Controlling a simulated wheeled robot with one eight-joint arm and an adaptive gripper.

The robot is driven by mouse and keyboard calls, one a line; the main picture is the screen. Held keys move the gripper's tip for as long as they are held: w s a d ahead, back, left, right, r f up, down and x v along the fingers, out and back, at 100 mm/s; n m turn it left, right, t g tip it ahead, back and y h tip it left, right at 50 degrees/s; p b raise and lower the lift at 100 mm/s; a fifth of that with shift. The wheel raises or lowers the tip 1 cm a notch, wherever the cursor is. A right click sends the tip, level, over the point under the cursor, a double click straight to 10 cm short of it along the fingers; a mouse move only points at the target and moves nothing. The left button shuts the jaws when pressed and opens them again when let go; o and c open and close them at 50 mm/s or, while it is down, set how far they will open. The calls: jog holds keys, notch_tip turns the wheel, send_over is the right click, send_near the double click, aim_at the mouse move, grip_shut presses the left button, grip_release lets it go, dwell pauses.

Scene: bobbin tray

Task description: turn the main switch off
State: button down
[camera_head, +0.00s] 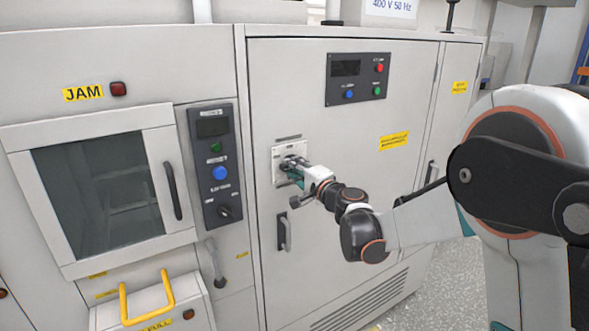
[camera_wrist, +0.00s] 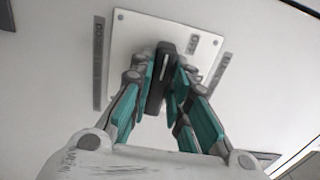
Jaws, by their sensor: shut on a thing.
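The main switch sits on a white square plate (camera_head: 277,166) on the large grey cabinet door, and the plate (camera_wrist: 207,45) fills the top middle of the wrist view. Its dark bar-shaped handle (camera_wrist: 159,78) has a pale line along it and stands nearly up and down in the wrist view, leaning slightly. My gripper (camera_wrist: 165,68) is shut on this handle, with its teal-padded fingers on either side. In the head view my gripper (camera_head: 291,166) reaches the plate from the right and hides most of the handle.
A door handle (camera_head: 284,232) is below the switch. A panel with a display and buttons (camera_head: 357,79) is above right. A control box (camera_head: 214,165) and a windowed door (camera_head: 105,190) are to the left. My arm covers the right side.

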jog(key=c, duration=1.5)
grip_release()
jog(key=v, duration=1.2)
jog(key=s+d+f+n+g+h, duration=0.2)
jog(key=s+d, duration=0.3)
jog(key=s, duration=0.6)
jog(key=s+d+f+n+g+h+b, duration=0.1)
jog(key=s+d+f+n+g+h, duration=0.2)
jog(key=s, duration=0.8)
jog(key=s+d+f+n+g+h+b, duration=0.1)
jog(key=s+d+f+n+g+h, duration=0.2)
jog(key=s+d, duration=0.6)
jog(key=shift+s+d+f+n+h, duration=0.1)
jog(key=shift+s+f+n+h, duration=1)
jog(key=shift+n, duration=0.4)
